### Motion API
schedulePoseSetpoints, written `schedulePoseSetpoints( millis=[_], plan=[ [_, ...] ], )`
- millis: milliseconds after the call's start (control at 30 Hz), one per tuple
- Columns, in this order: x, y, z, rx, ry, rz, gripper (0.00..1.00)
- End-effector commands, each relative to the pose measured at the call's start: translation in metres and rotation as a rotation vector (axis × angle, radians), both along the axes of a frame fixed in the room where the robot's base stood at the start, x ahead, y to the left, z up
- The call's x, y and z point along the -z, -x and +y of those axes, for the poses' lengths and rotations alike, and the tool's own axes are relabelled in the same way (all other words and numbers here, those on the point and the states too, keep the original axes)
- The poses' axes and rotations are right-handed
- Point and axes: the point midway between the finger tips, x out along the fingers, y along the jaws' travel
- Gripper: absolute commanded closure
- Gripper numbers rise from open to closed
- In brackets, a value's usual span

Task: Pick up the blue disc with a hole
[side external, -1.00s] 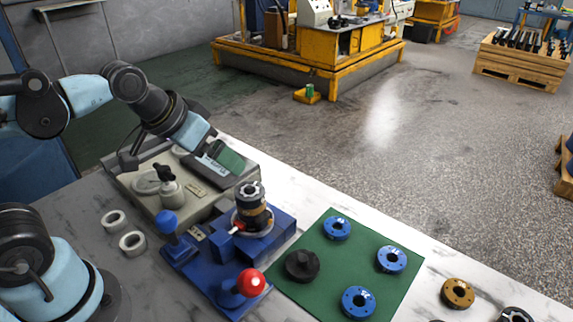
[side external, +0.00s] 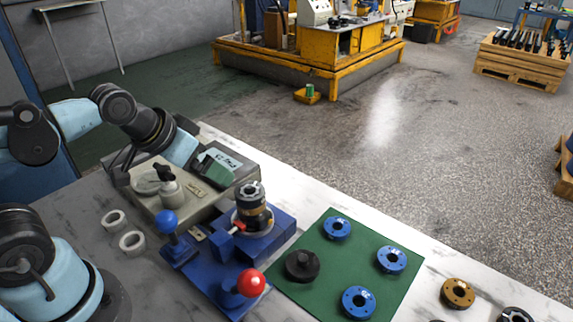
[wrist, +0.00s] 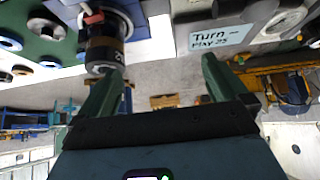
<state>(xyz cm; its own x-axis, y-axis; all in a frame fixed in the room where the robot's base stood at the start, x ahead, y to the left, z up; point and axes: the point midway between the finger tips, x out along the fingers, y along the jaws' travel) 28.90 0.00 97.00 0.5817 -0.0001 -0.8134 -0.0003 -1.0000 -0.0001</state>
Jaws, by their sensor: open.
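Three blue discs with holes lie on the green mat (side external: 325,270) in the side external view: a back disc (side external: 328,232), a right disc (side external: 383,264) and a front disc (side external: 348,305). Some discs also show at the left of the wrist view, one of them a blue disc (wrist: 8,44). My gripper (side external: 217,172) is left of the mat, over the grey machine box, well apart from the discs. In the wrist view my gripper (wrist: 157,82) has its green fingers spread wide, with nothing held between them.
A blue fixture (side external: 215,268) with a red ball knob (side external: 251,283) and an upright dark motor stack (side external: 252,212) stands between my gripper and the mat. A black disc (side external: 300,266) shares the mat. A bronze disc (side external: 447,295) lies to its right.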

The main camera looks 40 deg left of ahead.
Motion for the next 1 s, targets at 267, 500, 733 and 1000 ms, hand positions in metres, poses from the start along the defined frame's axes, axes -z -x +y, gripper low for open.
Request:
schedulePoseSetpoints(
  millis=[267,500,733,1000],
  plan=[
    [0.000,0.000,0.000,0.000,0.000,0.000,0.15],
    [0.000,0.000,0.000,0.001,0.001,0.001,0.15],
    [-0.013,-0.015,-0.027,0.068,0.012,0.065,0.15],
    [-0.029,-0.047,-0.108,0.223,0.010,0.244,0.15]
  ],
)
